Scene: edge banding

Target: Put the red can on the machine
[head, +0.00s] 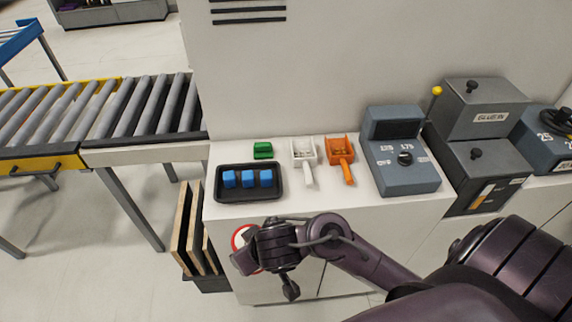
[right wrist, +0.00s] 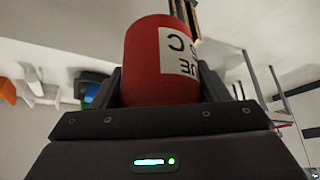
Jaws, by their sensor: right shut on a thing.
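The red can (right wrist: 145,65) fills the middle of the right wrist view, with a white label carrying dark letters. My right gripper (right wrist: 162,88) is shut on it, one finger on each side. In the head view, my right gripper (head: 246,250) is in front of the white machine (head: 390,215), below the front edge of its top. There the can (head: 239,235) shows only as a red and white curved part, mostly hidden by the gripper. My left gripper is in neither view.
On the machine's top stand a black tray (head: 222,194) with blue blocks, a green block (head: 263,150), a white scoop (head: 304,158), an orange scoop (head: 341,152) and a grey control box (head: 403,178). Dark glue boxes (head: 481,158) stand right. Boards (head: 183,225) lean below left, near a roller conveyor (head: 140,105).

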